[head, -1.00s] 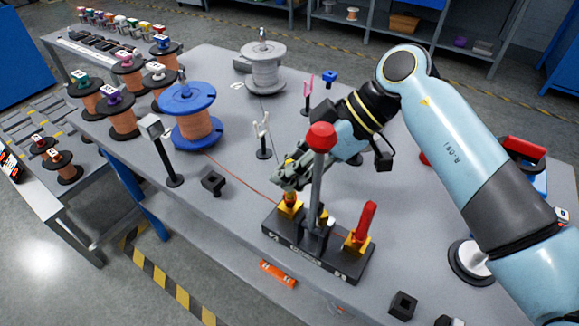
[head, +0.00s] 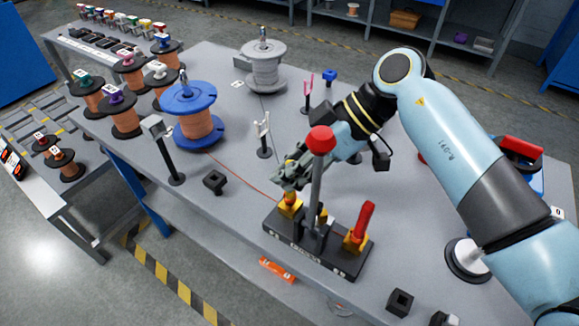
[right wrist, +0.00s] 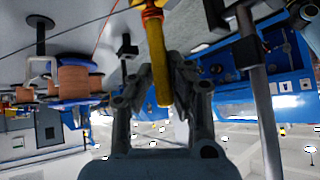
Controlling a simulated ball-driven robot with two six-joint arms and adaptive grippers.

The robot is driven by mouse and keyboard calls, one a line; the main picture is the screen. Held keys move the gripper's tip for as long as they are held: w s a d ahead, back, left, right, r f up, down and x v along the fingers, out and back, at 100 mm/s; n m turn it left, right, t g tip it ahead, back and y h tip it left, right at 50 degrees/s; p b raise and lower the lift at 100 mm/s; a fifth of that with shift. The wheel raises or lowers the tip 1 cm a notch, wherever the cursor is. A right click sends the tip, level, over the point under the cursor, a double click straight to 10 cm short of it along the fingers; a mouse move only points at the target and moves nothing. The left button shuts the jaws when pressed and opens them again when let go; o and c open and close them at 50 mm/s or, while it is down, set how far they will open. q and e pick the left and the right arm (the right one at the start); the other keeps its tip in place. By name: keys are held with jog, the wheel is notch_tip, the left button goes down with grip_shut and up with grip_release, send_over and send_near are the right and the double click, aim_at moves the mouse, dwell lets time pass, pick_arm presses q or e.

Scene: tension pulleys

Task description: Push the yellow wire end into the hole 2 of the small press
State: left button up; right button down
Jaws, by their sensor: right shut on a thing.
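The small press (head: 308,258) has a black base on the table, a grey lever with a red ball knob (head: 320,139) and a red handle (head: 361,222) on a yellow block at its right. My right gripper (head: 288,178) is at its left yellow block (head: 290,207), shut around an upright yellow handle. In the right wrist view the yellow handle (right wrist: 158,62) stands between the fingers (right wrist: 165,85). A thin red-orange wire (head: 245,181) runs from the blue spool (head: 194,115) to the press's left side. No yellow wire end or hole 2 can be made out. My left gripper is out of view.
A forked post (head: 262,135), a pink forked post (head: 308,92) and a grey spool (head: 264,67) stand behind the press. A square-headed post (head: 160,145) and a black block (head: 214,181) are to the left.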

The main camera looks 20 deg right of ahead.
jog(key=shift+f, duration=0.45)
dwell(0.6)
jog(key=c, duration=1.2)
grip_release()
jog(key=shift+c, duration=0.2)
jog(key=o, duration=0.4)
jog(key=shift+c, duration=0.2)
jog(key=w+p+v, duration=0.1)
jog(key=p+v, duration=0.6)
jog(key=shift+s, duration=0.45)
